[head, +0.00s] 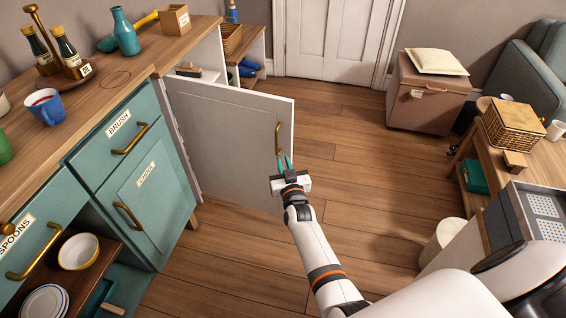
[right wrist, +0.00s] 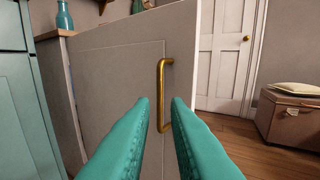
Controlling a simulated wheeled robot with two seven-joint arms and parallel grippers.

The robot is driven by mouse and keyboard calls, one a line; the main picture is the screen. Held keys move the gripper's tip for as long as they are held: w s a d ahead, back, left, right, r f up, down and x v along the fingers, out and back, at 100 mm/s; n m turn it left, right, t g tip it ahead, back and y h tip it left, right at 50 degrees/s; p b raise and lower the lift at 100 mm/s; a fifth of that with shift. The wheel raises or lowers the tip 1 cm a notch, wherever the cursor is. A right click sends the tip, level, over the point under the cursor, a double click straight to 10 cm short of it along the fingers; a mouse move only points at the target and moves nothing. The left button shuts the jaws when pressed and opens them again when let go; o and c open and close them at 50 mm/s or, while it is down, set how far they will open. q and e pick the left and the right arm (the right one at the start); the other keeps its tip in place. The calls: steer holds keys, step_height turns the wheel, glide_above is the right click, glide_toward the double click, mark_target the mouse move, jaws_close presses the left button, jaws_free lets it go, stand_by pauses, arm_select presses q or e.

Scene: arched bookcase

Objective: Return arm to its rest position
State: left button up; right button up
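My right gripper (head: 286,162) is stretched out in front of an open grey cabinet door (head: 225,130). Its two teal fingers, also filling the lower part of the right wrist view (right wrist: 160,108), stand apart with a gap between them. The door's brass handle (head: 278,138) is just beyond the fingertips; in the right wrist view the handle (right wrist: 161,95) shows upright in the gap. Nothing is gripped between the fingers, and I cannot tell whether they touch the handle. My left gripper is not in view.
A teal cabinet (head: 125,165) with labelled fronts stands at the left, holding bottles and a blue mug (head: 47,108) on top. A trunk (head: 428,90) stands at the back right. A wooden bench (head: 520,165) is at the right. The wooden floor between is clear.

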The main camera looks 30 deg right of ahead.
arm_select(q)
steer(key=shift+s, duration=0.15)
arm_select(e)
steer(key=shift+s, duration=0.15)
steer(key=shift+f, duration=0.1)
steer(key=s+a+f+n+g+y+p, duration=0.2)
steer(key=s+a+f+g+p, duration=0.15)
steer(key=s+f, duration=0.8)
steer(key=s+a+f+n+g+y+p, duration=0.25)
steer(key=s+f+g+p, duration=0.25)
steer(key=s+f, duration=0.65)
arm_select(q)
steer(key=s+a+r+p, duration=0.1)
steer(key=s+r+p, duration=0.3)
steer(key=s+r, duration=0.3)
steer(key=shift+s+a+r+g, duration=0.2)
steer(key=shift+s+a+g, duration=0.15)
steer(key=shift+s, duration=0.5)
arm_select(e)
steer(key=s+f+g, duration=0.2)
steer(key=s+g, duration=0.2)
steer(key=s, duration=1.1)
steer(key=s+f+g, duration=0.2)
steer(key=s+g, duration=0.2)
steer(key=s, duration=1.2)
steer(key=shift+s+d+n, duration=0.3)
steer(key=shift+d+n, duration=0.05)
